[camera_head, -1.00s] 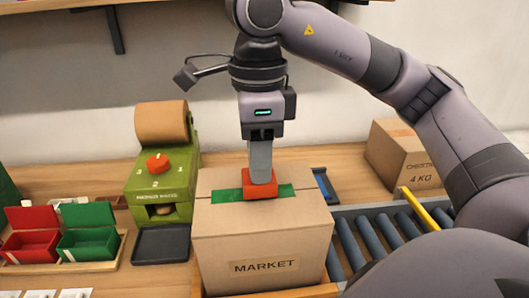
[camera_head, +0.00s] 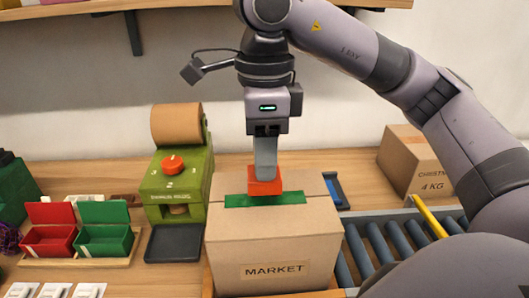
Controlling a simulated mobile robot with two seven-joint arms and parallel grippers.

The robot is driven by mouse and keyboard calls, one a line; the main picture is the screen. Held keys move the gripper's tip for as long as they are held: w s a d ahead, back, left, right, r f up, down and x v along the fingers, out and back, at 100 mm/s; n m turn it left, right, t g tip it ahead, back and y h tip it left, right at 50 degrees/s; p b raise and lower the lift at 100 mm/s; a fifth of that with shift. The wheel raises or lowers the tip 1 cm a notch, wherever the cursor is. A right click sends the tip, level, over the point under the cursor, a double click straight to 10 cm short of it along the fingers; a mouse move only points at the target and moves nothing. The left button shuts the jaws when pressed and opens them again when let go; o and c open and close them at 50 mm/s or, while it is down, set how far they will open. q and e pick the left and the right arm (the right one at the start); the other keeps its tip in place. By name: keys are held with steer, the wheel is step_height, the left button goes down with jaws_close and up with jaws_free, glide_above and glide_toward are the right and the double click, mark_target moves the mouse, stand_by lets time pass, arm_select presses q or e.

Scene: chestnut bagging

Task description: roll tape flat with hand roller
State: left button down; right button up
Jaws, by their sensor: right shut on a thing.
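The MARKET carton (camera_head: 275,250) stands closed, with a strip of green tape (camera_head: 290,198) across its top. My right gripper (camera_head: 265,165) points down over the carton and is shut on the hand roller (camera_head: 265,186), whose red block shows below the fingers. My left gripper is not in view.
A green machine (camera_head: 180,190) with a paper roll and red knob stands left of the carton, behind a dark tray (camera_head: 174,243). Red (camera_head: 50,240) and green (camera_head: 104,240) bins sit farther left. A roller conveyor (camera_head: 375,240) and another carton (camera_head: 405,165) are right.

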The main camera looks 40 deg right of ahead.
steer(key=shift+r+p, duration=1.95)
steer(key=shift+r, duration=0.6)
steer(key=shift+f, duration=0.1)
